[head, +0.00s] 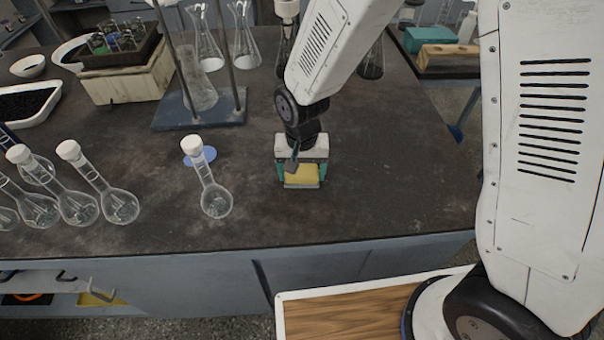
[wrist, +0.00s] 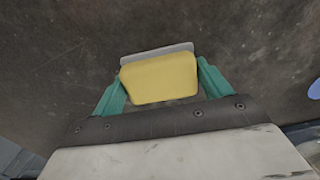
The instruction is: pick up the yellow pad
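The yellow pad (head: 301,173) lies between the two teal fingers of my gripper (head: 302,180), near the front of the dark bench. A thin grey edge shows along it. In the wrist view the pad (wrist: 160,78) fills most of the space between the fingertips of my gripper (wrist: 162,75), with a grey strip along its far side. The fingers stand far apart, one close against each end of the pad. I cannot tell whether they press on it or whether the pad is clear of the bench.
A stoppered flask (head: 215,200) stands left of my gripper, with several more flasks (head: 120,207) farther left. A stand with a blue base (head: 200,112) holds glassware behind. The dark bench (head: 400,170) is clear to the right. Its front edge is close.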

